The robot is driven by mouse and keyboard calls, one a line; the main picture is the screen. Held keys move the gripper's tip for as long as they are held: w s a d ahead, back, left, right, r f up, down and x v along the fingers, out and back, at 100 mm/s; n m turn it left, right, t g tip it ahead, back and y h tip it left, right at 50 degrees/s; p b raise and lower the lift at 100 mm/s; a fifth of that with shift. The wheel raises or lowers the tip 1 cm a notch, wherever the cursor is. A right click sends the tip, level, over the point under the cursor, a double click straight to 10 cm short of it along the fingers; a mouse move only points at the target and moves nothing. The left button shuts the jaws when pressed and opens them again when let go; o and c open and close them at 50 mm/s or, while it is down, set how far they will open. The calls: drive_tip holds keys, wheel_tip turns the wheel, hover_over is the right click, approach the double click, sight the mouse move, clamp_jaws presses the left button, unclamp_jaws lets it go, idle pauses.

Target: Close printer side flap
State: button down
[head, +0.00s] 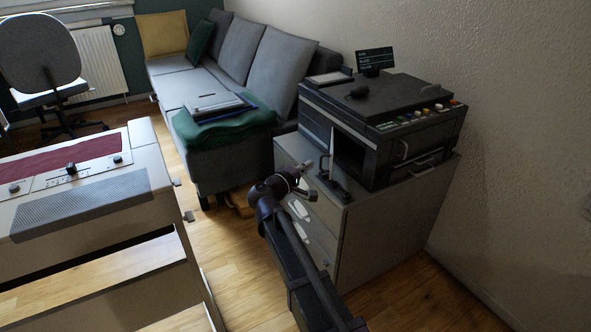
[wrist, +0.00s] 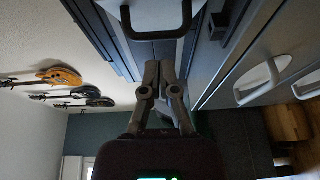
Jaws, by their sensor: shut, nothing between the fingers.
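The dark printer (head: 385,125) stands on a grey cabinet. My gripper (head: 305,180) is in front of the cabinet, left of the flap. Its fingers (wrist: 159,65) are together and empty, apart from the handle as far as I can tell.
The grey cabinet (head: 385,230) has pale drawer handles, one large in the wrist view (wrist: 258,82). A grey sofa (head: 235,80) stands behind, and a cream console (head: 100,185) is at left. The wall (head: 530,130) closes off the right. Wooden floor is free between console and cabinet.

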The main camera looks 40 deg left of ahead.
drive_tip(key=shift+w+d, duration=0.45)
drive_tip(key=shift+d, duration=0.05)
drive_tip(key=shift+w+d, duration=0.1)
drive_tip(key=shift+d, duration=0.05)
drive_tip(key=shift+d+n+y, duration=0.3)
drive_tip(key=shift+d+y, duration=0.05)
drive_tip(key=shift+y, duration=0.15)
